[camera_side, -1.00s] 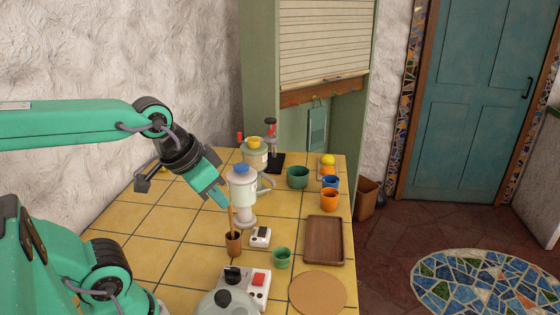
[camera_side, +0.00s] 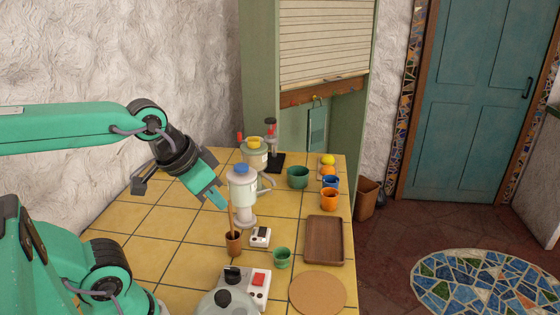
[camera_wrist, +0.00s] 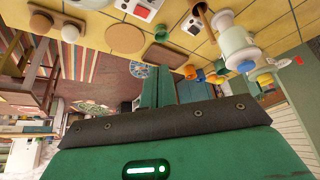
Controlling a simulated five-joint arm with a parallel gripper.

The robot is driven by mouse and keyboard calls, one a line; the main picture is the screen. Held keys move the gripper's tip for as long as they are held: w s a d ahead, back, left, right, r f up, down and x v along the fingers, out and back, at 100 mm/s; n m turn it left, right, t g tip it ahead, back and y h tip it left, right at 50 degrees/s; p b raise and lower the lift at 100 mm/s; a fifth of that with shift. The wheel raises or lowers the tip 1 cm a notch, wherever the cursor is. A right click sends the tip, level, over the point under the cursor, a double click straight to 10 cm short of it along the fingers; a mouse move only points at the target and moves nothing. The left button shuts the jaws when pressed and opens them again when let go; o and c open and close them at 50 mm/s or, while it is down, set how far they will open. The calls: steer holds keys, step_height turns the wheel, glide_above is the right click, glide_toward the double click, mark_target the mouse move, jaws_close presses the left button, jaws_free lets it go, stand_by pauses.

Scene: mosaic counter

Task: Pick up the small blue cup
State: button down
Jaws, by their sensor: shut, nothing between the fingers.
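The small blue cup (camera_side: 331,182) stands on the tiled counter at the back right, between an orange cup (camera_side: 329,199) and an orange fruit (camera_side: 328,171). In the wrist view the blue cup (camera_wrist: 201,75) is small and partly hidden among its neighbours. My gripper (camera_side: 220,203) is shut and empty, left of the blue cup and well apart from it. It is tilted down beside the white grinder with a blue lid (camera_side: 242,190). Its fingers (camera_wrist: 174,90) also show in the wrist view.
A brown pot with a wooden stick (camera_side: 233,242) stands below my gripper. A green cup (camera_side: 298,177), a smaller green cup (camera_side: 282,258), a wooden tray (camera_side: 324,240) and a round cork mat (camera_side: 317,292) are on the counter. The counter's left part is clear.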

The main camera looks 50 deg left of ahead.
steer(key=c, duration=1.9)
jaws_free()
